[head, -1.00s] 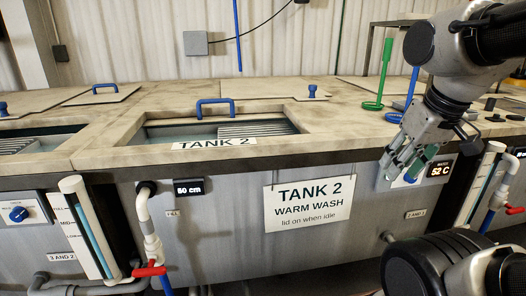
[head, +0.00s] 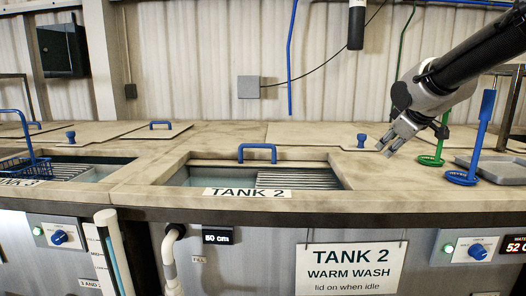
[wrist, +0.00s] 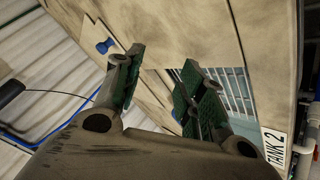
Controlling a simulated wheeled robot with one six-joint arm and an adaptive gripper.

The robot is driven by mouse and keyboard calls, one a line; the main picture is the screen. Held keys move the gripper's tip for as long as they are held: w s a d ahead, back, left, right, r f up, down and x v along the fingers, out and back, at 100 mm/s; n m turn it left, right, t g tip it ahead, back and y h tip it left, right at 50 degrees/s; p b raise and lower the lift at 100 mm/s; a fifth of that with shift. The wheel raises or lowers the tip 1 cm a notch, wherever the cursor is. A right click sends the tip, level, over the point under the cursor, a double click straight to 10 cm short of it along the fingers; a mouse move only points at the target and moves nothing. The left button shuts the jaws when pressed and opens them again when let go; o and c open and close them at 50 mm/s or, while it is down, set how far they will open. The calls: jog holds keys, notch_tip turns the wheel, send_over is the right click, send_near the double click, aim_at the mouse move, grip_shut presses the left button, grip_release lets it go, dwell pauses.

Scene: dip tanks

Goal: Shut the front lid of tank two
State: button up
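Tank two's opening (head: 215,176) is uncovered at the front, showing water and a ribbed rack (head: 298,179). A blue bar handle (head: 257,153) stands upright at its back edge, on what looks like the front lid pushed back. A lid panel (head: 310,134) with a blue knob (head: 361,141) lies flat behind and to the right. My gripper (head: 393,146) is in the air right of the knob, well right of the bar handle. In the wrist view its green-padded fingers (wrist: 162,82) are spread apart and empty, with the knob (wrist: 105,46) beyond them.
Green and blue upright-handled tools (head: 483,130) stand at the right near a grey tray (head: 502,169). Tank three, at left, is partly open with a blue basket (head: 28,163). The TANK 2 sign (head: 350,270) hangs on the front. The worktop between handle and gripper is mostly clear.

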jog(key=w+a+n+t+y, duration=0.1)
jog(key=w+a+n, duration=0.25)
jog(key=w, duration=0.35)
jog(key=w+a+n+t+y, duration=0.1)
jog(key=w+a+n, duration=0.1)
jog(key=w+a, duration=0.35)
jog(key=n+y, duration=0.9)
jog(key=n, duration=0.3)
send_near(260, 146)
jog(key=r+x, duration=0.1)
jog(key=x, duration=0.8)
jog(key=f+x, duration=0.1)
jog(key=x, duration=0.1)
jog(key=shift+w+a, duration=0.1)
grip_shut()
